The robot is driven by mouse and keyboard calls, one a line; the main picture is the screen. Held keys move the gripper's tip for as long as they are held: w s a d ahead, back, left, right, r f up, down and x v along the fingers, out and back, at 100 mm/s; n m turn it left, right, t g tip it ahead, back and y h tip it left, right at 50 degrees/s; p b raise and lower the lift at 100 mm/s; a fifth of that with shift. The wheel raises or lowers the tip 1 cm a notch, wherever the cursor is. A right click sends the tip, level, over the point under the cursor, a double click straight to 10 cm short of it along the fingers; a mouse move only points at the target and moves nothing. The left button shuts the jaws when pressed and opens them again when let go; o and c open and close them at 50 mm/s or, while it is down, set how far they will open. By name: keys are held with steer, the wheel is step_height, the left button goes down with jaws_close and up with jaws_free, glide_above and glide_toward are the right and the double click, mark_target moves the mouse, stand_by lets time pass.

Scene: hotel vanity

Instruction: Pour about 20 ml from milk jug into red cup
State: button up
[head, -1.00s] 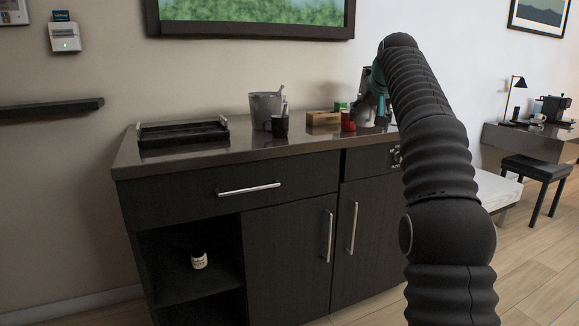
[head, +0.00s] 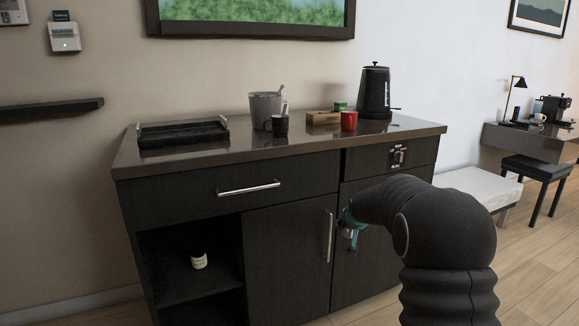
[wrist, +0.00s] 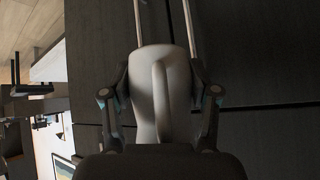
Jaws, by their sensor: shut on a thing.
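My gripper (head: 350,232) is low in front of the cabinet doors, below the counter top and well away from the cup. In the wrist view my gripper (wrist: 159,104) is shut on the pale grey milk jug (wrist: 176,72). The jug lies between the two fingers, with its handle facing the camera. The jug's contents are hidden. In the head view I cannot make out the jug near my arm.
A black kettle (head: 374,93) stands right of the cup. A dark mug (head: 280,126), a grey bucket (head: 263,107) and the wooden box (head: 322,118) are to its left. A black tray (head: 182,134) is at the far left. Door handles (head: 328,236) stick out near my gripper.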

steer(key=s+a+f, duration=0.3)
steer(key=s+f, duration=1.5)
steer(key=s, duration=0.3)
steer(key=shift+f, duration=0.3)
steer(key=shift+s+a, duration=0.1)
